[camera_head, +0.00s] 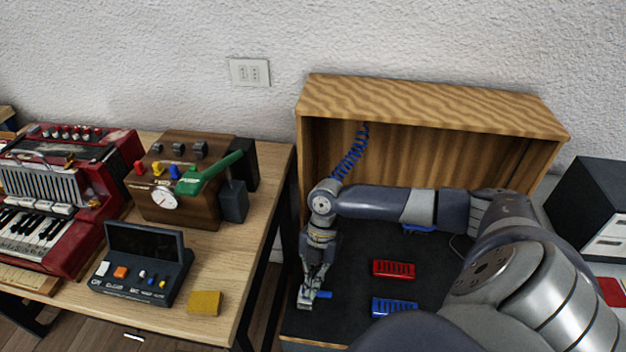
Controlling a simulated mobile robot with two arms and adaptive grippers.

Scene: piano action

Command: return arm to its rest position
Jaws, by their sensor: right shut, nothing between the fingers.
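My right arm (375,203) reaches in from the right across the front of a wooden box-like cabinet (430,108). It bends down at the wrist. My right gripper (306,298) points down over the left part of the cabinet's dark floor (342,270) and is shut, with nothing held. A small blue piece (324,294) lies right beside the fingertips; I cannot tell whether they touch. My left gripper is not in view.
A red slotted block (394,269) and a blue one (394,307) lie on the dark floor. A blue coil (351,152) hangs behind my wrist. Left, a table (262,215) holds a red accordion (75,205), a wooden gauge box (185,205) and a control panel (140,265).

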